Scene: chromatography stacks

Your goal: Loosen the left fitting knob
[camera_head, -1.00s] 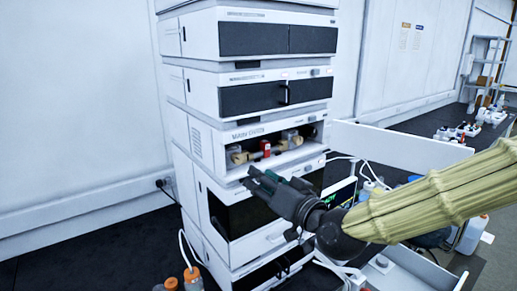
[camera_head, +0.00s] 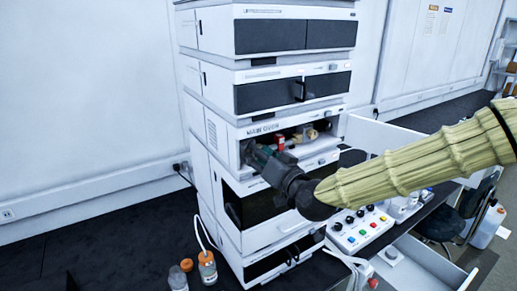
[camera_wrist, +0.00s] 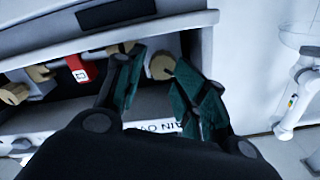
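The open bay of the main oven (camera_head: 296,141) sits mid-height in the instrument stack. A round brass knob (camera_wrist: 162,67) shows in the wrist view, at the bay's right end there. This matches the left end in the head view, where my gripper hides the knob. My gripper (camera_head: 251,152) reaches into the left end of the bay. In the wrist view my gripper (camera_wrist: 155,64) has its green fingers apart, one on each side of the brass knob. I cannot tell whether either finger touches it.
A red part (camera_head: 280,142) and another brass fitting (camera_head: 311,134) sit further right in the bay. The wrist view shows the oven's lettered panel upside down. Orange-capped bottles (camera_head: 207,267) stand below left. A control box with coloured buttons (camera_head: 357,229) stands at right.

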